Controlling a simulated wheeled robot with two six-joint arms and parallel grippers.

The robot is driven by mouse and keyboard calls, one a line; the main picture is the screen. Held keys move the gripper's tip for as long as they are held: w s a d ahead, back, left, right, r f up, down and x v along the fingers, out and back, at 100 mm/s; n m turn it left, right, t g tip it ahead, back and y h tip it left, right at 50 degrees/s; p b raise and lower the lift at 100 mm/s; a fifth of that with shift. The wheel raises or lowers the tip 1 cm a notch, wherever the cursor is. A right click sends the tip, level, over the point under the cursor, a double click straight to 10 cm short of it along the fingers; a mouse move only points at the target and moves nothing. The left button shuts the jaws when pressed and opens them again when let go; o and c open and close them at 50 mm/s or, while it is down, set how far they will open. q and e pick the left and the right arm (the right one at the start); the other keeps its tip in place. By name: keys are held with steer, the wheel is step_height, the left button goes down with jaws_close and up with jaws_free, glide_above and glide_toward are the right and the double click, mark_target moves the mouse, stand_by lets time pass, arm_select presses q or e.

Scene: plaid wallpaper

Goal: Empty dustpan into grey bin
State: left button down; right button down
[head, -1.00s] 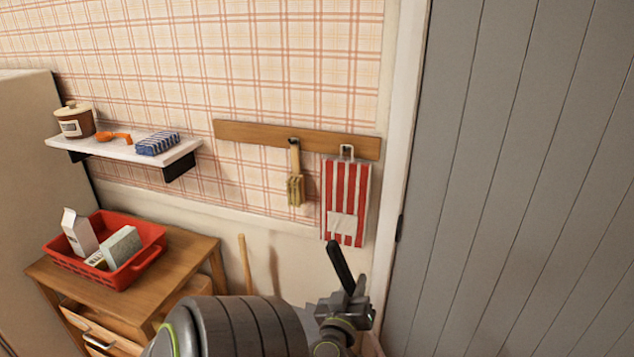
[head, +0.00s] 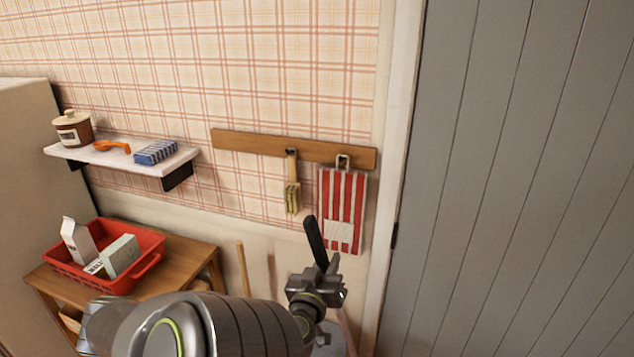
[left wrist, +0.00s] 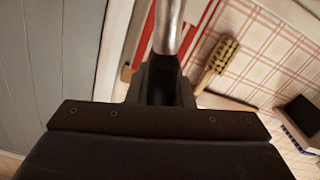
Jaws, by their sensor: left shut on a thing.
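My left gripper (head: 326,272) comes in at the bottom centre of the head view and is shut on a black handle, which I take to be that of the dustpan (head: 315,240). The handle sticks up above the jaws and tilts to the left. In the left wrist view a metal shaft (left wrist: 170,25) runs away from the dark gripper body. The pan itself is not clearly visible. A small grey patch shows below the gripper at the bottom edge, and I cannot tell whether it is pan or bin. No grey bin is clearly seen. My right gripper is not in view.
A striped red-and-white towel (head: 342,208) and a brush (head: 291,196) hang from a wooden rail (head: 230,139). A red basket (head: 148,268) stands on a wooden cabinet (head: 195,257) at left, below a white shelf (head: 110,156). A grey plank door (head: 500,180) fills the right.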

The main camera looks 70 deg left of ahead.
arm_select(q)
steer(key=w+d+f+m+b, duration=0.1)
steer(key=w+d+m+b, duration=0.2)
steer(key=w+d, duration=1.8)
steer(key=shift+w+f+b, duration=0.25)
steer(key=shift+w+b, duration=0.95)
steer(key=shift+w, duration=0.5)
